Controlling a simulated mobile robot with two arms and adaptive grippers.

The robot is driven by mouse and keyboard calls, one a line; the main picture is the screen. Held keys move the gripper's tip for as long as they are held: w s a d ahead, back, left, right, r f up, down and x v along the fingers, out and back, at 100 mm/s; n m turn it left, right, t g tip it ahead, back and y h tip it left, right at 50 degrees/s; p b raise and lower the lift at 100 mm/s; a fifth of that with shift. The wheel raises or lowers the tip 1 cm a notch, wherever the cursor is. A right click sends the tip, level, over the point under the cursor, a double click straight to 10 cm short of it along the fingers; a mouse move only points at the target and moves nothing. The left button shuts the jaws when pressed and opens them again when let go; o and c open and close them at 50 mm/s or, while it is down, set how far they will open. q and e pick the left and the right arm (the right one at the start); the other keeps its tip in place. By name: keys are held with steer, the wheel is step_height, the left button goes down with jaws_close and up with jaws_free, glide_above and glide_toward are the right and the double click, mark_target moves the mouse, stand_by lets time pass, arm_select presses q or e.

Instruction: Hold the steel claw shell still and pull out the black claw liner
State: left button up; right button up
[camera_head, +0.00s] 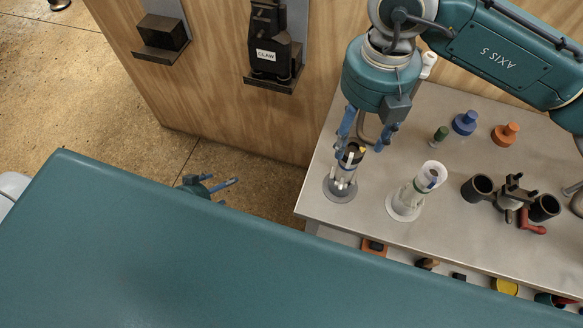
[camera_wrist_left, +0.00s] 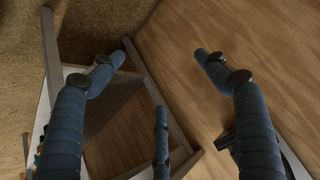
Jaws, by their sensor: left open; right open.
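A dark, upright object with a white CLAW label (camera_head: 268,55) stands on a small wall bracket at the top of the head view. I cannot tell steel shell from black liner in it. My left gripper (camera_head: 210,185) shows only partly, low and away from the labelled object. In the left wrist view its fingers (camera_wrist_left: 160,72) are spread and empty.
A steel bench (camera_head: 335,220) carries a second cylinder (camera_head: 410,195), blue (camera_head: 465,122) and orange (camera_head: 507,133) knobs, and black cups (camera_head: 478,187). Another wall bracket holds a black block (camera_head: 160,32). A wooden panel (camera_head: 230,110) stands behind the left gripper.

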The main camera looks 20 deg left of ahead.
arm_select(q)
steer(key=w+d+r+m+t+h, duration=0.15)
steer(key=w+d+r, duration=0.25)
steer(key=r, duration=0.5)
steer(key=m+g+h, duration=0.2)
steer(key=m+h, duration=0.4)
steer(key=h, duration=0.2)
glide_toward(340, 169)
steer(key=shift+h, duration=0.25)
steer(key=x, duration=1)
steer(key=shift+w+d+f, duration=0.15)
steer(key=shift+f, duration=0.25)
steer(key=c, duration=1.1)
steer(key=shift+r, duration=0.1)
steer(key=shift+c, duration=0.4)
